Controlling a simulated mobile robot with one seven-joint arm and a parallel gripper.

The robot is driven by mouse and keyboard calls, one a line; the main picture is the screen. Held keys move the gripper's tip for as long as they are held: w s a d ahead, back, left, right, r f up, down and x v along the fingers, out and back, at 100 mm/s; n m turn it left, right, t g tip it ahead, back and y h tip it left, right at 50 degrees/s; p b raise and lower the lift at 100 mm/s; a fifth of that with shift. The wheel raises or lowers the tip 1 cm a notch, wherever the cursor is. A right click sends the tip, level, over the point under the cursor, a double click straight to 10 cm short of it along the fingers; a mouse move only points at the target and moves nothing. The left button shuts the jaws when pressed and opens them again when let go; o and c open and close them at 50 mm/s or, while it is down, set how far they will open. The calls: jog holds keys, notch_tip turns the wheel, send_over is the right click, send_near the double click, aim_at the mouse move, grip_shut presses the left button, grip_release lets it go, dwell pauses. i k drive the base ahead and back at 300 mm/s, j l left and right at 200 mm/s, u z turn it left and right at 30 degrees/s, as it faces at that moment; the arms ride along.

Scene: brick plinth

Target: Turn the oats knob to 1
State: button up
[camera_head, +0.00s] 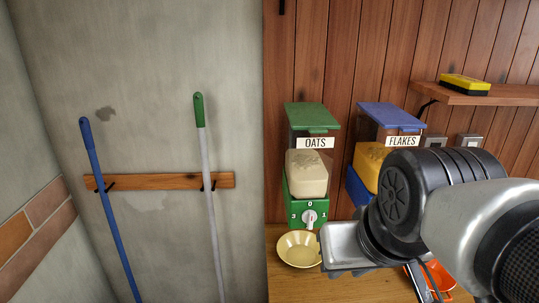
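The oats dispenser (307,160) has a green lid, a clear bin with pale oats and a label reading OATS. Its green base carries a white knob (309,218) with a 0 above it, a 3 on the left and a 1 on the right. The knob's handle looks roughly upright; its exact setting is too small to tell. My gripper (345,271) is low in front of the counter, right of a brass bowl and below the knob. It is mostly hidden behind my own wrist, and its fingers cannot be made out clearly.
The brass bowl (299,250) stands under the oats dispenser. The flakes dispenser (387,140), with a blue lid, is to the right, partly hidden by my arm. An orange object (438,277) lies on the counter. Two poles hang left.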

aim_at(309, 217)
jog(key=k+l, duration=0.2)
jog(key=l, duration=0.15)
jog(key=k+l, duration=0.45)
jog(key=l, duration=0.3)
jog(key=u, duration=0.05)
